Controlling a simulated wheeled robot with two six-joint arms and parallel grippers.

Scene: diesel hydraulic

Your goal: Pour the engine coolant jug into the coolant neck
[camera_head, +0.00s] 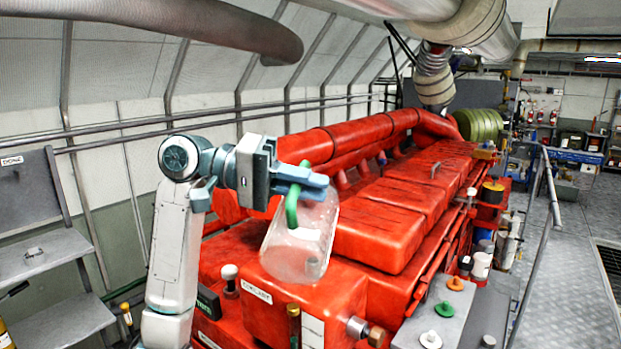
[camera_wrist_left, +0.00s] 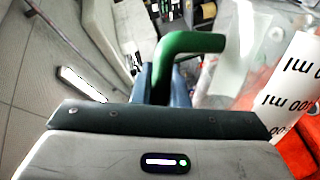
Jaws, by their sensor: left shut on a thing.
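The coolant jug (camera_head: 300,242) is clear and translucent with a green handle (camera_head: 291,208). My left gripper (camera_head: 308,186) is shut on the handle and holds the jug in the air, tilted, above the front of the red engine. In the left wrist view the green handle (camera_wrist_left: 190,43) lies between the fingers, and the jug wall (camera_wrist_left: 292,85) shows "ml" marks at the right. A red housing (camera_head: 338,290) with a white label, which seems to read "COOLANT", is just below the jug. I cannot make out the neck's opening. My right gripper is not in view.
A white-topped knob (camera_head: 230,271) stands left of the housing. A grey surface (camera_head: 478,300) at the lower right holds orange, green and white caps. Grey shelves (camera_head: 45,255) stand at the left. A handrail (camera_head: 547,225) borders the open walkway at right.

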